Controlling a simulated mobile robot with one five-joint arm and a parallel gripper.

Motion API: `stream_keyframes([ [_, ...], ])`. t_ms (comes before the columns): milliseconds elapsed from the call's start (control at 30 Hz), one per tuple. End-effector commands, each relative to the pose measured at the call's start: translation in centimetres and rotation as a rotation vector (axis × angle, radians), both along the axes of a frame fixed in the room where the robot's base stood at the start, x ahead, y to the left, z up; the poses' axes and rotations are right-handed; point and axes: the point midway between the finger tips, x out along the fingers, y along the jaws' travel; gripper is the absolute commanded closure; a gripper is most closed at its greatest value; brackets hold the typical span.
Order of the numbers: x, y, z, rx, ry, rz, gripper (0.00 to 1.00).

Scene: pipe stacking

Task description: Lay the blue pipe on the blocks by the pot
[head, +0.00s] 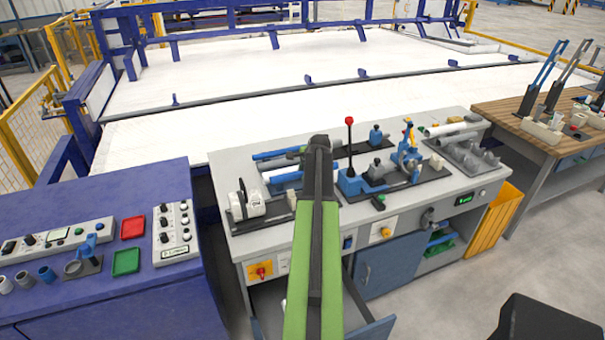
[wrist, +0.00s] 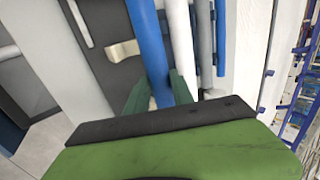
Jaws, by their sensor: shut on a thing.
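In the wrist view, a blue pipe (wrist: 147,42) runs away from between the two dark green fingers of my gripper (wrist: 160,90). The fingers are shut on it, one on each side. A white pipe (wrist: 181,50) lies close along its right side. In the head view, my green arm reaches over the grey workbench (head: 235,165), and its dark end hides the fingertips. Blue pipe lengths show left of the arm end, a nearer one (head: 284,177) and a farther one (head: 272,154). I cannot tell the pot or the blocks for sure.
A red-knobbed lever (head: 349,122) stands just right of my arm. Blue and grey fittings on dark plates crowd the bench's right side. A white device (head: 249,205) sits at its left. A blue control desk (head: 100,195) is at left, a wooden bench (head: 505,112) at right.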

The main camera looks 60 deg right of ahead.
Motion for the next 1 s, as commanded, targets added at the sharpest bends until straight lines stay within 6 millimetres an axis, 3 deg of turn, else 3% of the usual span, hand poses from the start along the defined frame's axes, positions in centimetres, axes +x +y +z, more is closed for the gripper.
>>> stream_keyframes([
  [33,0.0,0.0,-1.3,0.000,0.000,0.000,1.00],
  [533,0.0,0.1,-8.1,0.000,0.001,0.002,1.00],
  [967,0.1,0.1,-8.9,0.000,0.001,0.002,1.00],
  [1000,0.1,0.1,-8.9,0.000,0.001,0.002,0.66],
])
